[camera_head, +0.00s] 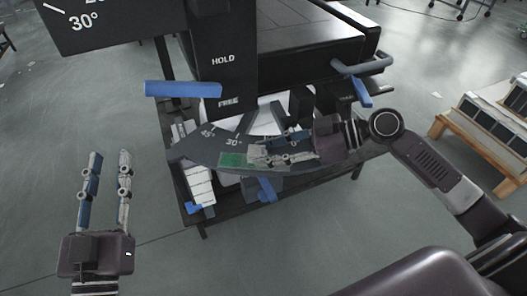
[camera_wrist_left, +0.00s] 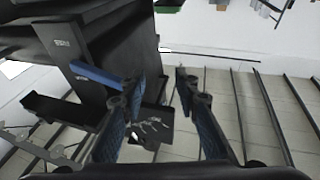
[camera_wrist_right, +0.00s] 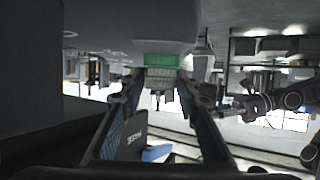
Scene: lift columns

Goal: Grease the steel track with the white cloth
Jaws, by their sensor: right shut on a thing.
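My right gripper (camera_head: 262,154) reaches in from the right and lies over the dark curved scale plate (camera_head: 200,147), beside its green patch (camera_head: 235,160). Pale grey shows at its fingertips; I cannot tell whether any of it is a white cloth. In the right wrist view the fingers (camera_wrist_right: 161,82) are spaced apart, with the green patch (camera_wrist_right: 168,60) ahead between the tips. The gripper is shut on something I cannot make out. My left gripper (camera_head: 107,156) is open and empty over the floor, left of the machine. No steel track can be clearly identified.
A dark column (camera_head: 225,78) marked HOLD and FREE rises behind the plate, with a blue bar (camera_head: 183,89) on its left. White blocks (camera_head: 200,188) sit below the plate. A wooden pallet (camera_head: 480,150) with panels stands at right. The floor (camera_head: 60,110) at left is clear.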

